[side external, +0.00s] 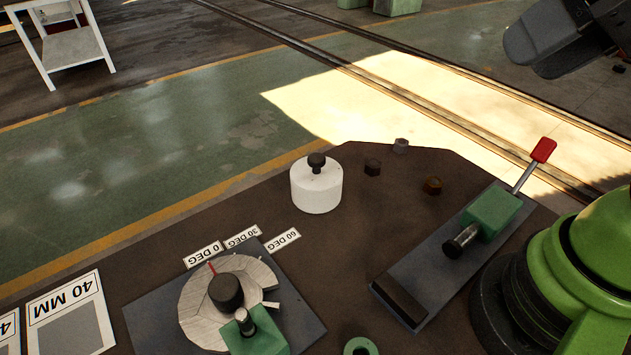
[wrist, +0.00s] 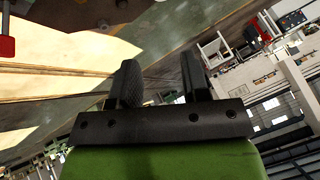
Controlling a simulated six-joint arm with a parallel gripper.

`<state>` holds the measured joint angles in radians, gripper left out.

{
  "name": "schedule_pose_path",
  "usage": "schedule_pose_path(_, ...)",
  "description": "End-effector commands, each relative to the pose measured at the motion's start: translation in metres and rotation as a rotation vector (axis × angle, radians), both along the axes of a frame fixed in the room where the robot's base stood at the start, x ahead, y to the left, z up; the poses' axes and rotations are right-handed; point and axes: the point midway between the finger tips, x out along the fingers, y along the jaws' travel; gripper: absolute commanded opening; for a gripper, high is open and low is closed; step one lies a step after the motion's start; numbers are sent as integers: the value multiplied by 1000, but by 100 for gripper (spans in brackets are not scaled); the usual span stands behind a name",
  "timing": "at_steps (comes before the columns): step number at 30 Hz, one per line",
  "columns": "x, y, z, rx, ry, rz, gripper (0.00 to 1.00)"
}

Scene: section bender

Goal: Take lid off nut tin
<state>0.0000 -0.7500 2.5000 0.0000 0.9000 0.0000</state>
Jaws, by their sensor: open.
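The nut tin (side external: 316,192) is a white, round tin standing upright on the brown bench top. Its lid (side external: 328,170) sits on top and carries a black knob (side external: 317,161). I cannot make out the seam between lid and tin. My gripper (side external: 537,42) is high at the upper right of the side view, partly cut off by the frame, well away from the tin. In the wrist view its two dark fingers (wrist: 162,76) stand apart with nothing between them. I cannot identify the tin in the wrist view.
Several loose nuts (side external: 372,167) lie right of the tin. A clamp with a red-tipped lever (side external: 543,150) stands further right. A bending disc (side external: 203,307) with a black knob and angle labels is in front. Label cards (side external: 66,318) lie at the lower left.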

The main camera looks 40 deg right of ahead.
Motion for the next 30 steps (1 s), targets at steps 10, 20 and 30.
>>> schedule_pose_path(10,0,0,0,0,0,0,49)
schedule_pose_path(20,1,0,0,0,1,1,63)
schedule_pose_path(30,67,7,5,-68,141,80,63)
